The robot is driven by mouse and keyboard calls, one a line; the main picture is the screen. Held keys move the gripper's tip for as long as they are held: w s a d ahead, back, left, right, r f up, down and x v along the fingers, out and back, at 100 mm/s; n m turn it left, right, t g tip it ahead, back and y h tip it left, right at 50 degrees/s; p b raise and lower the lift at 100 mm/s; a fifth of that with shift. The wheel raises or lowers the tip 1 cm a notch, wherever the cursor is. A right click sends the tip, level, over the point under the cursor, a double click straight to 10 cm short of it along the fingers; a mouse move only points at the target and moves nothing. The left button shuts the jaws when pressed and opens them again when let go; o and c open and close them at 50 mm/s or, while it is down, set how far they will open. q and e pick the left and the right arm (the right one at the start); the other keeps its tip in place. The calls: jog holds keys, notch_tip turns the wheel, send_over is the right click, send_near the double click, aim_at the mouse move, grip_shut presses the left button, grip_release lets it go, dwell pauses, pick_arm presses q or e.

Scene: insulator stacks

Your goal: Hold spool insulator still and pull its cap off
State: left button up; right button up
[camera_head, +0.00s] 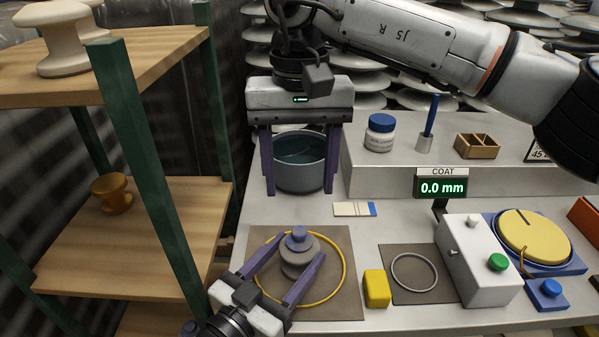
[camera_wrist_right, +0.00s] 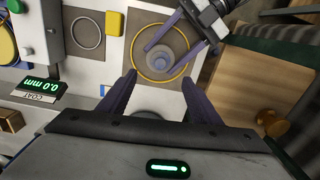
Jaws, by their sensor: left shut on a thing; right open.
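The grey spool insulator (camera_head: 296,266) stands upright on a brown mat (camera_head: 340,300), inside a yellow ring lying on the mat. A blue-grey cap (camera_head: 299,233) sits on its top. My left gripper (camera_head: 296,254) is shut on the spool insulator, one purple finger on each side of it. My right gripper (camera_head: 299,192) is open and empty, pointing down above and behind the insulator. The right wrist view shows the insulator (camera_wrist_right: 163,65) from above, beyond the open fingers and apart from them.
A grey pot (camera_head: 301,160) stands behind the right gripper's fingers. Wooden shelves (camera_head: 150,235) with green posts rise at left.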

aim_at(300, 230)
notch_tip(300, 230, down, 11)
jog(key=shift+f+n, duration=0.15)
jog(key=shift+n, duration=1.05)
jog(key=shift+c, duration=0.2)
jog(key=c, duration=1.2)
jog(key=shift+c, duration=0.2)
jog(key=shift+r, duration=0.25)
jog(key=shift+r, duration=0.95)
